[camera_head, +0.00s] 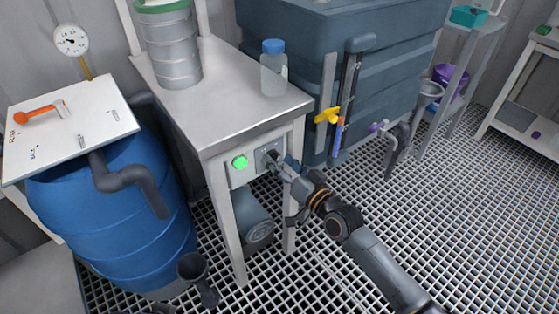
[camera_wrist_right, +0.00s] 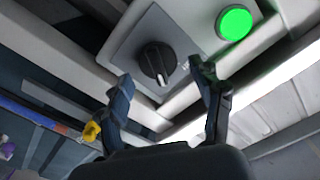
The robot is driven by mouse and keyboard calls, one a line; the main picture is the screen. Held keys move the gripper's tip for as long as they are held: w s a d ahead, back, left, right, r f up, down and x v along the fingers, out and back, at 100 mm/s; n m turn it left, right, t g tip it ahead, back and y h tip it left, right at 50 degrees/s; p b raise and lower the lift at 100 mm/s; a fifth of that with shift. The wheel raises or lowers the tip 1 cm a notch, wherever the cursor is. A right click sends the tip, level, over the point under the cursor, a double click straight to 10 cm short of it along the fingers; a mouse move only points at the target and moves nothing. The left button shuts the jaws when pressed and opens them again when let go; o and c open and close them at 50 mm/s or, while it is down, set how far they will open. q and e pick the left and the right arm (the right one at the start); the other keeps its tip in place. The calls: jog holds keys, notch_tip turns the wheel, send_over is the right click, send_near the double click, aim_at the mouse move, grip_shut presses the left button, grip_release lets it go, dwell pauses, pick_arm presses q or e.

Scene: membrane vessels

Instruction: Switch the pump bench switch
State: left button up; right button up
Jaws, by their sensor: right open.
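The pump bench switch (camera_wrist_right: 157,62) is a black rotary knob with a white mark on a grey plate. In the right wrist view it sits between and just beyond the fingertips of my right gripper (camera_wrist_right: 160,85), which is open and does not visibly touch it. In the head view my right gripper (camera_head: 276,165) is at the switch plate (camera_head: 262,156) on the front of the metal bench (camera_head: 235,95), and it hides most of the knob. A lit green round lamp (camera_head: 240,162) is left of the plate; it also shows in the wrist view (camera_wrist_right: 234,23). My left gripper is not in view.
A metal canister (camera_head: 172,50) and a blue-capped bottle (camera_head: 273,72) stand on the bench. A blue barrel (camera_head: 120,215) is at left, under a white board (camera_head: 75,120). A tank (camera_head: 385,60) with a yellow valve (camera_head: 328,115) is right of the bench. Grating floor is open at right.

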jog(key=v, duration=1.1)
jog(key=shift+s+f, duration=0.1)
jog(key=shift+s, duration=0.1)
